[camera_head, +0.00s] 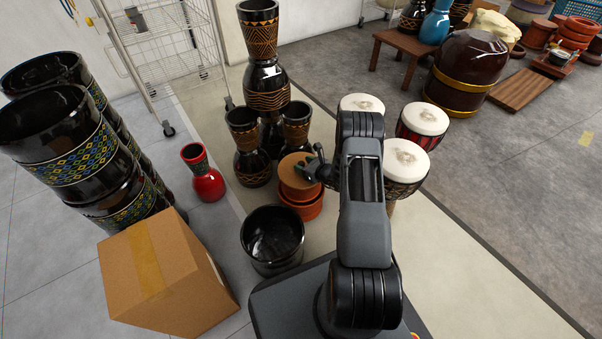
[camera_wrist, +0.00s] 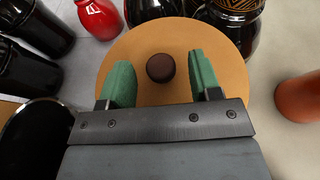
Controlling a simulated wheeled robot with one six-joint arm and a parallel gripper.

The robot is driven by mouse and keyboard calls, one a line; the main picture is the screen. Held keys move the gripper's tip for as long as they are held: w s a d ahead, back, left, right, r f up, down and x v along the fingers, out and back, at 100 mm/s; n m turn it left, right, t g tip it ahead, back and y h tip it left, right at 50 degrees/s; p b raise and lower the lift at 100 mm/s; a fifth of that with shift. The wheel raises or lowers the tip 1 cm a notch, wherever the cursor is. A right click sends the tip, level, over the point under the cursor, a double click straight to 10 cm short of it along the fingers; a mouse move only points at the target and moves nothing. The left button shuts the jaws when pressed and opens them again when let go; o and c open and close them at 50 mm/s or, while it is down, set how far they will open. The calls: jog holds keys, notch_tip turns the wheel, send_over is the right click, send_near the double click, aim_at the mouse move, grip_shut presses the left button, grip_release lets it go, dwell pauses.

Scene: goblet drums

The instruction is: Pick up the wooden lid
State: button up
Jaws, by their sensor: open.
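The wooden lid (camera_wrist: 178,36) is a round tan disc with a dark brown knob (camera_wrist: 160,67) at its middle. In the head view the lid (camera_head: 294,172) lies on top of a stack of orange-brown clay pots (camera_head: 301,204), partly hidden by my gripper. My gripper (camera_wrist: 158,82) is open, with its two green fingers on either side of the knob in the wrist view. The knob sits between the fingertips with a gap on each side. I cannot tell how far above the lid the fingertips are. My gripper also shows at the lid's right side in the head view (camera_head: 305,170).
Dark carved goblet drums (camera_head: 247,150) stand close behind the lid. A black pot (camera_head: 273,240) stands in front, and a cardboard box (camera_head: 165,275) is at lower left. A red vase (camera_head: 203,172) is to the left. White-topped drums (camera_head: 424,119) stand right of my arm.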

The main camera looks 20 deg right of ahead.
jog(key=shift+x, duration=0.95)
jog(key=shift+c, duration=0.5)
jog(key=c, duration=0.9)
jog(key=shift+c, duration=0.3)
jog(key=shift+r, duration=0.2)
